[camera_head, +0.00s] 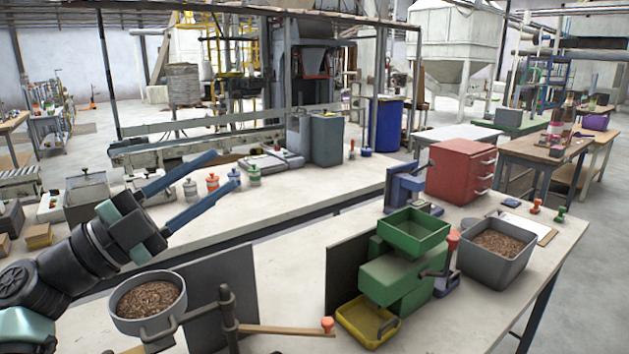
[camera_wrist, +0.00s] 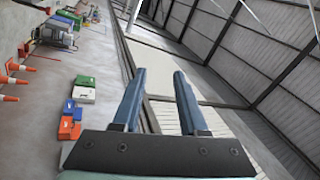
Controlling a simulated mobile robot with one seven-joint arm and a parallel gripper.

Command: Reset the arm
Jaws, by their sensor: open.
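My gripper (camera_head: 205,187) is in the left half of the head view, raised above the light-topped workbench. Its two blue fingers point up and to the right and stand wide apart, with nothing between them. In the wrist view my gripper (camera_wrist: 160,95) also shows two blue fingers apart and empty, with the hall's wall and roof beams beyond. My dark arm comes in from the lower left of the head view.
On the near bench stand a round pan of pellets (camera_head: 115,318), a green machine (camera_head: 388,275), a yellow tray (camera_head: 350,335), a grey bin of pellets (camera_head: 520,268) and a red drawer cabinet (camera_head: 447,172). Dark upright panels (camera_head: 235,275) rise there. Small stamps and canisters (camera_head: 190,190) stand behind my gripper.

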